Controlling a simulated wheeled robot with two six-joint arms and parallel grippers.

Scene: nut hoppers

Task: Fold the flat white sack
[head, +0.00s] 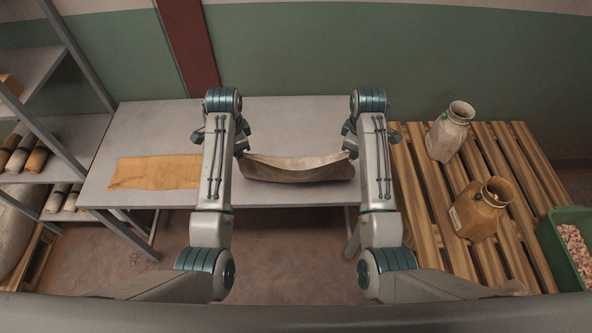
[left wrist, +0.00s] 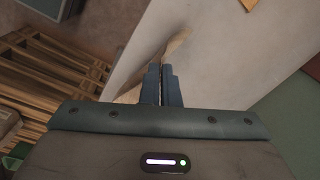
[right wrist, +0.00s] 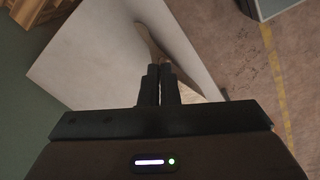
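The pale sack (head: 297,170) stretches between my two grippers above the grey table, its middle sagging and its upper edge curved down. My left gripper (head: 243,153) is shut on its left end, and my right gripper (head: 350,153) is shut on its right end. In the left wrist view the closed fingers (left wrist: 162,84) have the sack (left wrist: 178,46) edge-on beyond them. In the right wrist view the fingers (right wrist: 158,84) are closed and a narrow strip of sack (right wrist: 152,45) shows past them. The exact grip points are partly hidden by my arms in the head view.
A flat orange-brown sack (head: 150,172) lies on the table's (head: 140,125) left. On a wooden pallet (head: 433,209) at right stand an open whitish sack (head: 447,138) and an open brown sack (head: 478,214). Shelves (head: 75,134) stand left.

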